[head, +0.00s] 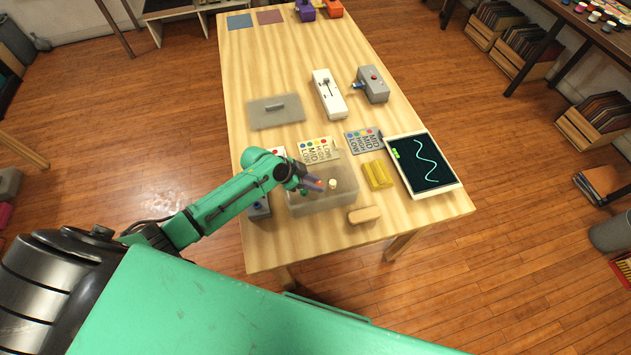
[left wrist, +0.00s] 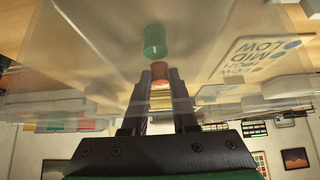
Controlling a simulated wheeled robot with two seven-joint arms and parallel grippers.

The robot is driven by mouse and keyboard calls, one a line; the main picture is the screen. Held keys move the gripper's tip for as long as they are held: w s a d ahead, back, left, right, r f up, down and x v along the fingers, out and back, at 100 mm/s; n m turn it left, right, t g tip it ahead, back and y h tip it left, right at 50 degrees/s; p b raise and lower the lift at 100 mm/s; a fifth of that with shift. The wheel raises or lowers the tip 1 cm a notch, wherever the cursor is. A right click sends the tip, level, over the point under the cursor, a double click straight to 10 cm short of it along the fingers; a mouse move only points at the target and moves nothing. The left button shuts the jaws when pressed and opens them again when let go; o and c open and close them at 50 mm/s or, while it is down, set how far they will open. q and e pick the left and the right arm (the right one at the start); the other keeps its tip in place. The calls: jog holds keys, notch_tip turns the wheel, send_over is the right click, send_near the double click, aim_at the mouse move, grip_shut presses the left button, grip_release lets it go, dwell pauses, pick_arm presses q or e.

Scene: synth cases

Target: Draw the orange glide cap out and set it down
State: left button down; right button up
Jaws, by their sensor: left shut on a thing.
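A translucent grey box (head: 322,203) stands near the front of the wooden table. My left gripper (head: 315,183) reaches over its top from the left. In the left wrist view, my left gripper (left wrist: 160,88) has its dark fingers on either side of an orange-red cap (left wrist: 160,72), shut on it. A striped yellowish area shows between the fingers behind the cap. A green cylinder (left wrist: 154,40) stands just beyond the cap. A cream peg (head: 332,184) shows beside the gripper in the head view. The cap's lower end cannot be made out. My right gripper is out of view.
A yellow block (head: 377,175), a tan bar (head: 364,214) and a tablet (head: 425,162) lie to the right. Label cards (head: 318,148), a grey plate with a handle (head: 276,110), a white device (head: 328,93) and a grey device (head: 372,84) lie behind. The table's far half is mostly clear.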

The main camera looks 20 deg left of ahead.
pick_arm(q)
jog(key=shift+f, duration=0.65)
jog(key=shift+r, duration=0.1)
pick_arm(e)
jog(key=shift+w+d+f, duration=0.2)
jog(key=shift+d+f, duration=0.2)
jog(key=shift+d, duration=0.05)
pick_arm(q)
jog(key=c, duration=0.6)
grip_release()
jog(key=v, duration=1.3)
jog(key=shift+s+a+r, duration=0.15)
jog(key=shift+s+a, duration=0.05)
jog(key=shift+s+a+r, duration=0.1)
jog(key=shift+a+r, duration=0.05)
jog(key=shift+r, duration=0.3)
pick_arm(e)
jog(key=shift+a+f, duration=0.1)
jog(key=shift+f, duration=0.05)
